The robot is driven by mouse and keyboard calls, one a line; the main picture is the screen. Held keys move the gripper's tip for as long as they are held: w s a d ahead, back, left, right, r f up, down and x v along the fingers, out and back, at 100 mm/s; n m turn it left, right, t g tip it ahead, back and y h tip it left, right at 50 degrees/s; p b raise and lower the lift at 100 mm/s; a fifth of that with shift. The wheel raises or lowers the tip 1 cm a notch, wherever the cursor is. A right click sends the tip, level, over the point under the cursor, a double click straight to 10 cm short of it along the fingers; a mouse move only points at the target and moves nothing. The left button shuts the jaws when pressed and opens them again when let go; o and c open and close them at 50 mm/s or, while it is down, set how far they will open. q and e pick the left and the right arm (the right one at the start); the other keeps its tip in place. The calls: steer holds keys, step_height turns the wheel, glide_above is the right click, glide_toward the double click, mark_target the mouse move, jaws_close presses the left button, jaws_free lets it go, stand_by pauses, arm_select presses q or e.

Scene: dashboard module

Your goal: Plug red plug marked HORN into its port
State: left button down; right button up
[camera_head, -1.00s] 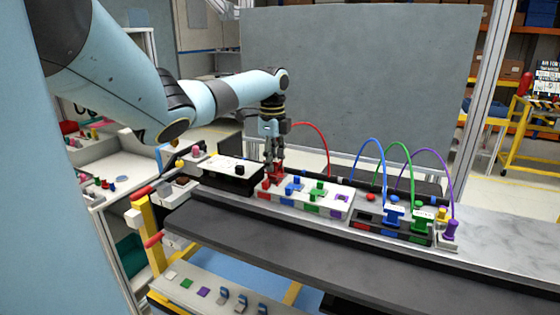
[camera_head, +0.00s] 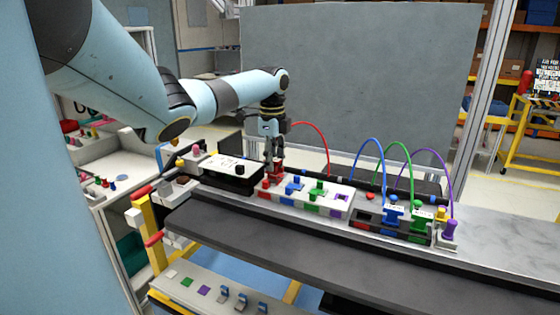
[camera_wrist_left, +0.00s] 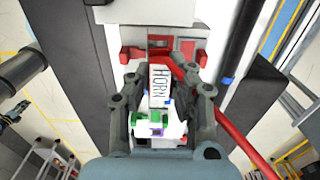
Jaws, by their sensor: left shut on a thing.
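My left gripper (camera_head: 274,160) is shut on the red plug (camera_head: 278,168). It holds the plug over the back left of the white dashboard module (camera_head: 327,207). In the left wrist view a white label reading HORN (camera_wrist_left: 160,84) shows between the fingers of the left gripper (camera_wrist_left: 163,75). Red parts (camera_wrist_left: 187,47) show just beyond the label. I cannot tell plug from port there, nor whether the plug is seated. A red cable (camera_head: 322,137) arcs from the plug to the right and back. My right gripper is not in view.
A black box with a white top (camera_head: 234,166) stands left of the white module. A dark module (camera_head: 377,222) at right carries a blue plug (camera_head: 394,210) and a green plug (camera_head: 420,218) with cables. A purple plug (camera_head: 449,230) stands at its right end. The bench front (camera_head: 270,240) is bare.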

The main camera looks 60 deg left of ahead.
arm_select(q)
steer(key=shift+f+b, duration=0.55)
steer(key=shift+f, duration=0.9)
steer(key=c, duration=1.1)
jaws_free()
steer(key=shift+c, duration=0.2)
steer(key=shift+r, duration=0.1)
step_height(320, 180, up, 12)
steer(key=shift+f, duration=0.1)
steer(key=shift+s, duration=0.1)
